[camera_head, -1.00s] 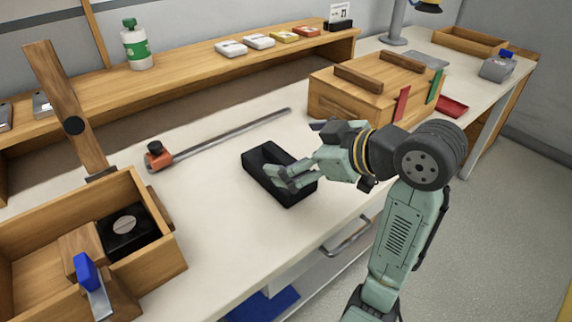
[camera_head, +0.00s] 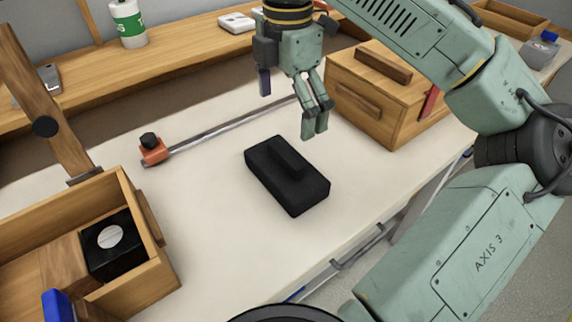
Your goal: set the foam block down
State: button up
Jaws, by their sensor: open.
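The black foam block (camera_head: 296,192) lies flat on the pale bench top, with a raised ridge along its top. My gripper (camera_head: 316,125) is open and empty. It points down above the bench, behind and a little right of the block in the picture, apart from it. One finger is partly hidden by the others.
A wooden box (camera_head: 375,95) stands just right of my gripper. A metal bar clamp (camera_head: 215,130) with an orange jaw lies behind the block. An open wooden crate (camera_head: 155,270) stands at the left. Bare bench lies left and front of the block.

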send_over(285, 154)
jog(key=f, duration=0.4)
jog(key=shift+w+d+f, duration=0.2)
jog(key=shift+w+f, duration=0.1)
jog(key=shift+f, duration=0.1)
jog(key=shift+s+a+f, duration=0.1)
jog(key=shift+s+f, duration=0.1)
jog(key=shift+f, duration=1.15)
jog(key=shift+s+a+f, duration=0.1)
jog(key=shift+s+f, duration=0.05)
jog(key=shift+f, duration=1.15)
jog(key=shift+c, duration=0.3)
jog(key=c, duration=1.1)
jog(key=shift+o, duration=0.2)
jog(key=shift+r, duration=0.15)
jog(key=shift+r, duration=0.55)
notch_tip(285, 154, up, 2)
jog(key=shift+r, duration=0.2)
jog(key=s+r+b, duration=0.1)
jog(key=s+b, duration=0.1)
jog(key=s, duration=1.4)
